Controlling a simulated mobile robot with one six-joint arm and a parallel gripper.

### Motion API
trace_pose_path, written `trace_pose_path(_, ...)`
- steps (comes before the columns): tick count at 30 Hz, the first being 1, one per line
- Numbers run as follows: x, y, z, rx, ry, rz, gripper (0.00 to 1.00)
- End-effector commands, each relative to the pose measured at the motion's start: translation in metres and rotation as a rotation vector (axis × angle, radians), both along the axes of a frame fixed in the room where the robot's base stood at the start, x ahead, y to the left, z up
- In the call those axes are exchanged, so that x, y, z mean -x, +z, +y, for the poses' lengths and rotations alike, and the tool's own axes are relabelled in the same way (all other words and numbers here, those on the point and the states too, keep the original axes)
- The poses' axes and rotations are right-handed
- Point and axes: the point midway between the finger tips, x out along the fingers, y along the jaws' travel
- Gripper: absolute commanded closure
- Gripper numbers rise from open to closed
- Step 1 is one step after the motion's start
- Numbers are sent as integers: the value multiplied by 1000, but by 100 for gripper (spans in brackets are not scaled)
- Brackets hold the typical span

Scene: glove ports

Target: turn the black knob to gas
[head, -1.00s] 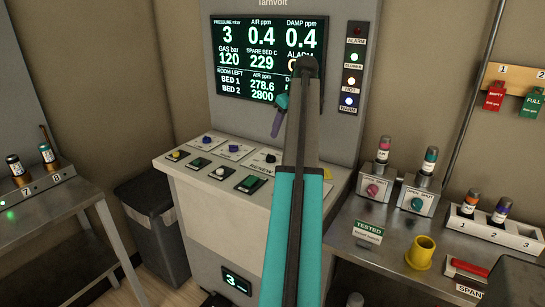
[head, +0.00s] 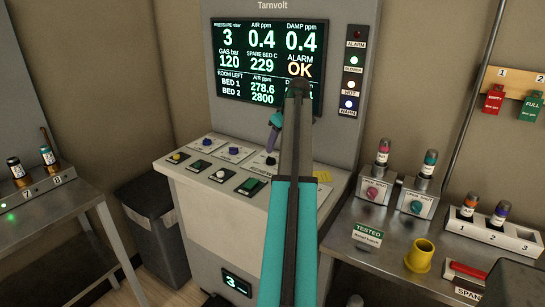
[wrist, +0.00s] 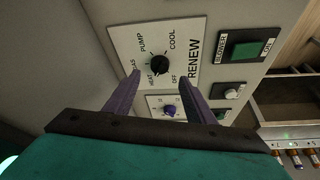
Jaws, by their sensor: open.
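The black knob (wrist: 159,66) sits on a white plate (wrist: 187,44) in the wrist view. The plate's printed labels, GAS, PUMP, COOL, OFF and HEAT, ring the knob, with RENEW along one edge. GAS is at the knob's left, close to one finger. I cannot make out clearly which label the knob points to. My gripper (wrist: 160,78) is open, its two purple fingers on either side of the knob and apart from it, with nothing between them. In the head view my gripper (head: 273,134) is low over the console's right part, and the arm hides some of it.
The console (head: 205,172) carries other switches and knobs, including a green blower switch (wrist: 246,46) beside the plate. A display (head: 240,65) stands behind, reading ALARM OK. A metal bench (head: 375,225) with bottles and a yellow cup (head: 420,256) is at the right.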

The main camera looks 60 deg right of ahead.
Motion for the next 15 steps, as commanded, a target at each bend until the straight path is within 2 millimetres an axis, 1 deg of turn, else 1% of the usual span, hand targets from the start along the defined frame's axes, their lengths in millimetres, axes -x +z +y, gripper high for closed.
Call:
trace_pose_path(9, -15, -39, -4, -2, -1, 1, 50)
trace_pose_path(15, -22, -58, -7, -1, -1, 1, 50)
